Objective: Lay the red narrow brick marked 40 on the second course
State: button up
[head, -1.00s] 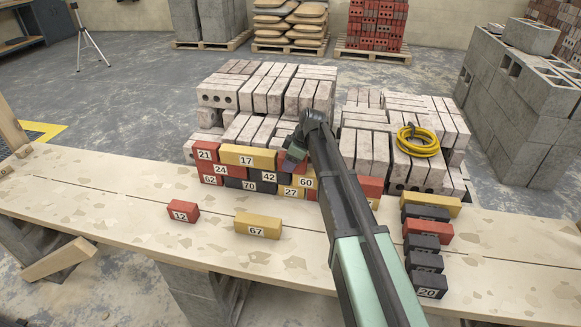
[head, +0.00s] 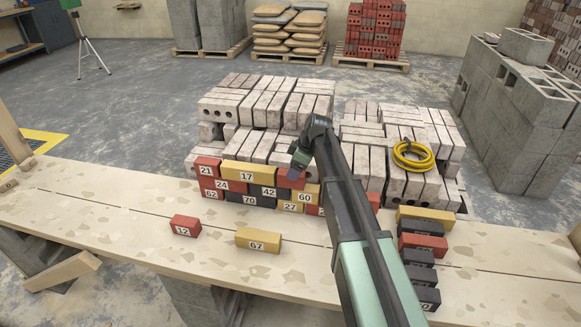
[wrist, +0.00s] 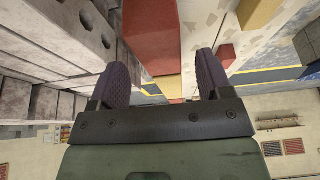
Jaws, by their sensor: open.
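A red narrow brick (head: 290,180) lies on the wall's top course, right of the yellow brick 17 (head: 247,175). I cannot read a number on it. My gripper (head: 296,162) is just above this brick in the head view, and its fingertips are hard to make out there. In the wrist view my gripper (wrist: 160,75) is open, its two dark fingers apart with nothing held. A red brick face (wrist: 152,35) shows ahead of the fingers, with a yellow brick (wrist: 168,88) visible between them.
The wall's lower rows hold several numbered bricks, such as red 24 (head: 222,185). Red brick 12 (head: 185,226) and yellow brick 67 (head: 258,240) lie on the bench (head: 110,220). A row of bricks (head: 424,243) stands at right. Pale brick stacks (head: 265,105) rise behind the wall.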

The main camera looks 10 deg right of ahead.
jog(key=p+v, duration=0.4)
jog(key=v, duration=0.3)
jog(key=shift+r+p, duration=0.1)
jog(key=shift+p, duration=0.25)
jog(key=shift+s, duration=0.1)
jog(key=s+a+m+g+h, duration=0.1)
jog(key=s+m, duration=0.5)
jog(key=s, duration=0.8)
jog(key=s+a+f+m+h, duration=0.1)
jog(key=s+a+m+h, duration=0.2)
jog(key=s+m, duration=0.4)
jog(key=s, duration=0.7)
jog(key=shift+s+f+g, duration=0.25)
jog(key=shift+f+g, duration=0.05)
jog(key=shift+g, duration=0.1)
